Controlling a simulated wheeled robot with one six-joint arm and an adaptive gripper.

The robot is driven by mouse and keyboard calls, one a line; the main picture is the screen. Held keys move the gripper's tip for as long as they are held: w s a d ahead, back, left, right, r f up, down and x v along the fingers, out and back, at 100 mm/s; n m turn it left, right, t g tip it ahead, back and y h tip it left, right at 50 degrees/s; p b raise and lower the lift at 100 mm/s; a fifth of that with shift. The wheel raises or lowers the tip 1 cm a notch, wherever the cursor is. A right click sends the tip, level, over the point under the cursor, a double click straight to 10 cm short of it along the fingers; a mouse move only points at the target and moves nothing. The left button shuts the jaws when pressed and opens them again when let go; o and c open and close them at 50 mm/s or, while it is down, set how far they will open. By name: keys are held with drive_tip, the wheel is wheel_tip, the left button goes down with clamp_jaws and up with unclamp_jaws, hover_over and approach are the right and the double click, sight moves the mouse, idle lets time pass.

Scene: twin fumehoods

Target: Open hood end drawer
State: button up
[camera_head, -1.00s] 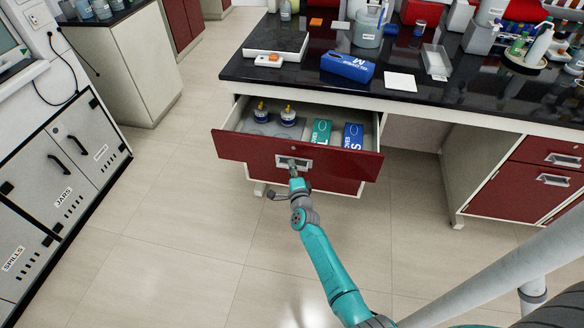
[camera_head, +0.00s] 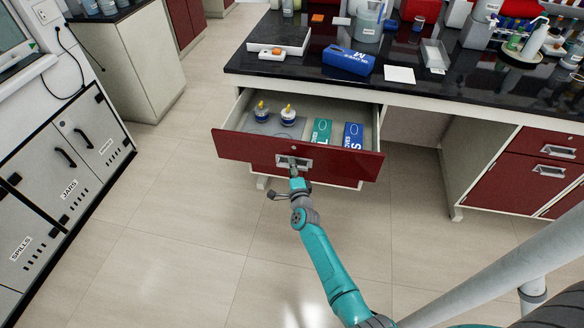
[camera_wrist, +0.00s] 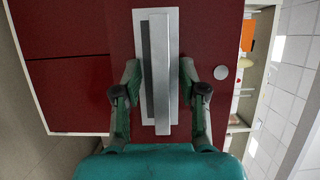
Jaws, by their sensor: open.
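The dark red drawer (camera_head: 240,148) under the black bench top is pulled well out, its inside in clear view. It holds two yellow-topped bottles (camera_head: 288,116), a green glove box (camera_head: 321,130) and a blue glove box (camera_head: 353,135). My gripper (camera_head: 292,170) is at the silver handle (camera_head: 307,163) on its front. In the wrist view, the open fingers of my gripper (camera_wrist: 159,78) stand on either side of the handle bar (camera_wrist: 160,60), with the fingertips by the handle plate. Whether they touch the bar from behind cannot be told.
The bench top (camera_head: 300,70) carries a blue box (camera_head: 348,61) and glassware. A red-fronted cabinet (camera_head: 520,175) stands at the right and a white cabinet with black handles (camera_head: 75,145) at the left. The tiled floor (camera_head: 190,220) in front of the drawer is clear apart from my arm.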

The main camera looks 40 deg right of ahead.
drive_tip(key=v, duration=1.2)
idle(0.5)
drive_tip(key=s+a+r+n+y, duration=0.1)
drive_tip(key=s+a+n+y, duration=0.2)
drive_tip(key=s+a+n, duration=0.6)
drive_tip(key=s+a+r+n+y, duration=0.25)
drive_tip(key=s+a, duration=0.35)
drive_tip(key=s, duration=0.8)
drive_tip(key=s+a+r+n+y, duration=0.1)
drive_tip(key=s+a+r+n, duration=0.2)
drive_tip(key=s+r+n, duration=0.3)
drive_tip(key=s+a+r+n+y, duration=0.2)
drive_tip(key=s+r+n, duration=0.4)
drive_tip(key=s, duration=0.5)
wheel_tip(320, 180, up, 2)
drive_tip(key=shift+a+r+g, duration=0.1)
drive_tip(key=shift+a+g, duration=0.3)
drive_tip(key=shift+a, duration=0.25)
